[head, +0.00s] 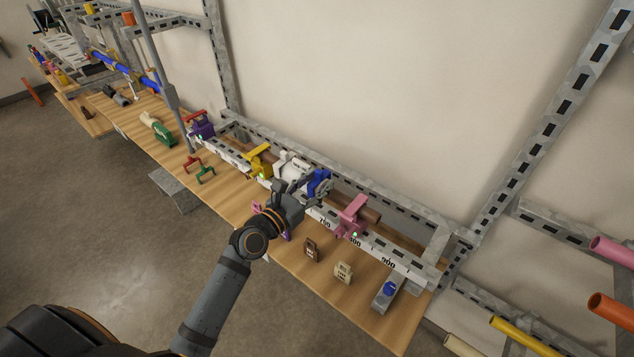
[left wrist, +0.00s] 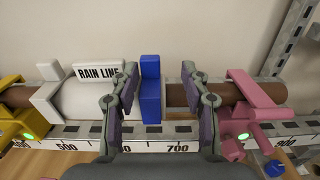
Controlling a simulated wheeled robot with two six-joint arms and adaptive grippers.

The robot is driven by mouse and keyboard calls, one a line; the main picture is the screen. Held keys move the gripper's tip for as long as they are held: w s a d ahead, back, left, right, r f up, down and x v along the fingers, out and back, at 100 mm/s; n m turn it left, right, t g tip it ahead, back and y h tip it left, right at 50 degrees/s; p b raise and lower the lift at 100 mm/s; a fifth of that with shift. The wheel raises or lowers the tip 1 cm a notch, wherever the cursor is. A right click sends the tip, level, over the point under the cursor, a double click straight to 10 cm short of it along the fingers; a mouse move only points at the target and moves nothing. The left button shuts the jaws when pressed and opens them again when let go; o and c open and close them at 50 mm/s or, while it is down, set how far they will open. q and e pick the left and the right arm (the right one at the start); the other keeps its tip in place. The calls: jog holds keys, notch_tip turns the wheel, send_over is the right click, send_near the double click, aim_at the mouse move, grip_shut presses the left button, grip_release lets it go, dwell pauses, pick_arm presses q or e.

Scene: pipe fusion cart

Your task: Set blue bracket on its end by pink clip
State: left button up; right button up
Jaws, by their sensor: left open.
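The blue bracket (head: 319,182) stands upright on the rail, against the right end of the white "RAIN LINE" fitting (head: 293,164). In the left wrist view the blue bracket (left wrist: 151,96) is between my left gripper's (left wrist: 163,84) two fingers, nearer the left one. The fingers are open, with a clear gap on the right. My left gripper also shows in the head view (head: 306,190), partly covering the fitting. The pink clip (head: 351,214) is on the brown pipe to the right; it shows again in the left wrist view (left wrist: 254,98), beyond the right finger. My right gripper is out of view.
A yellow clip (head: 258,160) and a purple clip (head: 200,125) sit farther left on the numbered rail. On the wooden bench (head: 280,258) in front lie a brown tag (head: 311,249), a beige tag (head: 343,271) and a blue knob (head: 389,288). The wall rises close behind.

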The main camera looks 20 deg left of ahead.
pick_arm(q)
jog(key=v, duration=0.7)
jog(key=shift+s, duration=0.1)
